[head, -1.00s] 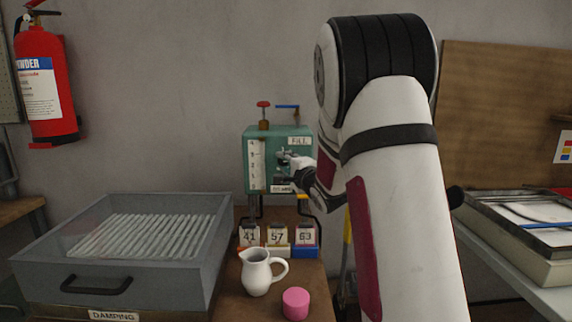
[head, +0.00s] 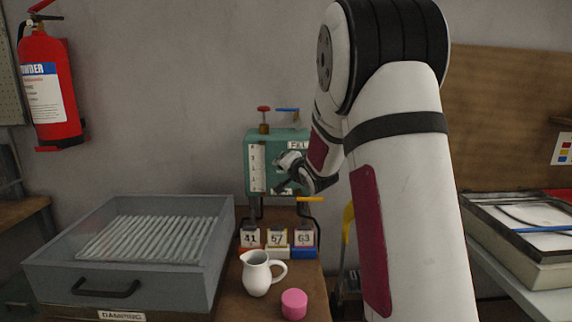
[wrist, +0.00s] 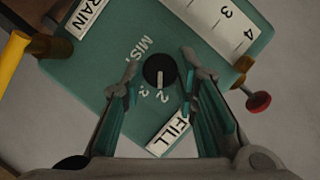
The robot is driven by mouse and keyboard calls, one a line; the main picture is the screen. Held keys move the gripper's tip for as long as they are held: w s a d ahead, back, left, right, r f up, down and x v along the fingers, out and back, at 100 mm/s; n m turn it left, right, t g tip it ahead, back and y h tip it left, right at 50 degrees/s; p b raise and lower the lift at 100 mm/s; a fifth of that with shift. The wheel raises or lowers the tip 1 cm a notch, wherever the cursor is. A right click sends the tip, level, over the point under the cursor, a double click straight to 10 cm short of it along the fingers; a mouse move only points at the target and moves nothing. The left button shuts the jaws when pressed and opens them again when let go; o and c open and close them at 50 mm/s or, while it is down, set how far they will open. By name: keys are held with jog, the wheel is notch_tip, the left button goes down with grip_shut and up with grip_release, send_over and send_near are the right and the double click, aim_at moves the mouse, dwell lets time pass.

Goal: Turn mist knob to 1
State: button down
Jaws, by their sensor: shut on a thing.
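The mist knob (wrist: 160,71) is a round black knob with a white line, on the front of a teal box (head: 262,150). In the wrist view the line points down toward a printed "2"; another mark beside it is unclear. The lettering "MIS" (wrist: 140,47) shows near the knob. My gripper (wrist: 161,68) has one finger on each side of the knob and is shut on it. In the head view my gripper (head: 283,173) is at the box's front and hides the knob.
A red valve (head: 264,109) and a blue lever (head: 288,110) stand on top of the box, and a yellow lever (head: 310,199) sits below. A white jug (head: 256,275), pink cylinder (head: 294,303) and numbered cards (head: 276,238) stand below. A grey damping tray (head: 60,270) is at left.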

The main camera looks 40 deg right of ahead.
jog(key=shift+w+a+r+n+g+h+b, duration=0.1)
jog(key=shift+n+g+h+b, duration=0.45)
jog(key=shift+n, duration=0.6)
jog(key=shift+w+a+r+n+g+h+b, duration=0.15)
jog(key=shift+n+g+h+b, duration=0.35)
jog(key=shift+n, duration=0.6)
jog(key=shift+a+n+g+h+b, duration=0.1)
jog(key=shift+n+g+h+b, duration=0.45)
jog(key=shift+n, duration=0.6)
jog(key=c, duration=1.3)
grip_release()
